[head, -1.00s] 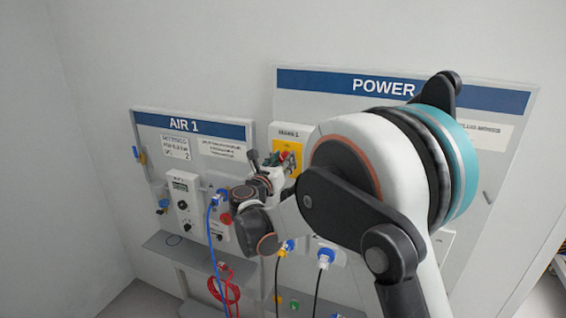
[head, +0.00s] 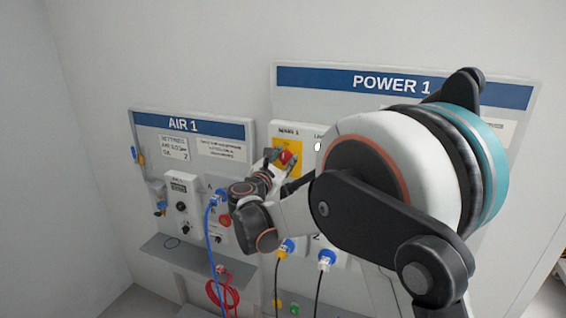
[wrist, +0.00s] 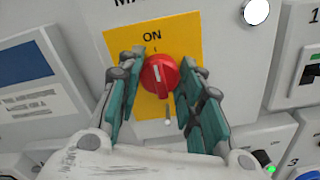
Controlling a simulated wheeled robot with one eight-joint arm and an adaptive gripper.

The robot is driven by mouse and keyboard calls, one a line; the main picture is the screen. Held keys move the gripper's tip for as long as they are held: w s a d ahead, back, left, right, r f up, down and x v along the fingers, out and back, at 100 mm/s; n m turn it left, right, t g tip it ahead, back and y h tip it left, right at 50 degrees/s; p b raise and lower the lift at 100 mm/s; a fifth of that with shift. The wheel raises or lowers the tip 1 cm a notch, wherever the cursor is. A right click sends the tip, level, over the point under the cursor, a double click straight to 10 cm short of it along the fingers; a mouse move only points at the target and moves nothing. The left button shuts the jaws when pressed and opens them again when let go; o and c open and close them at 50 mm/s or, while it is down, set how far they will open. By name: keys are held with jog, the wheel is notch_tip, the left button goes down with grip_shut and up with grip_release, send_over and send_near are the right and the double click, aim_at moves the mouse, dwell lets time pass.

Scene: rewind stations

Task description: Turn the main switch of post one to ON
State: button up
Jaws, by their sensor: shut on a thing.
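The main switch is a red rotary knob (wrist: 160,76) on a yellow plate (wrist: 184,40) marked ON at the top. In the wrist view the knob's white mark stands about upright, toward the ON label. My gripper (wrist: 163,74) has its teal fingers on both sides of the knob, shut on it. In the head view the red knob (head: 285,157) and the yellow plate (head: 293,171) show past my gripper (head: 279,158), below the MAINS 1 label on the POWER 1 board (head: 455,88).
A round white lamp (wrist: 256,12) shows bright to the right of the plate. The AIR 1 board (head: 232,170) stands to the left, with a blue hose (head: 207,245) and a coiled red hose (head: 222,290). Plugs with cables (head: 326,260) sit below the switch.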

dwell(0.3)
jog(key=o, duration=1.1)
jog(key=shift+c, duration=0.2)
jog(key=v, duration=1.2)
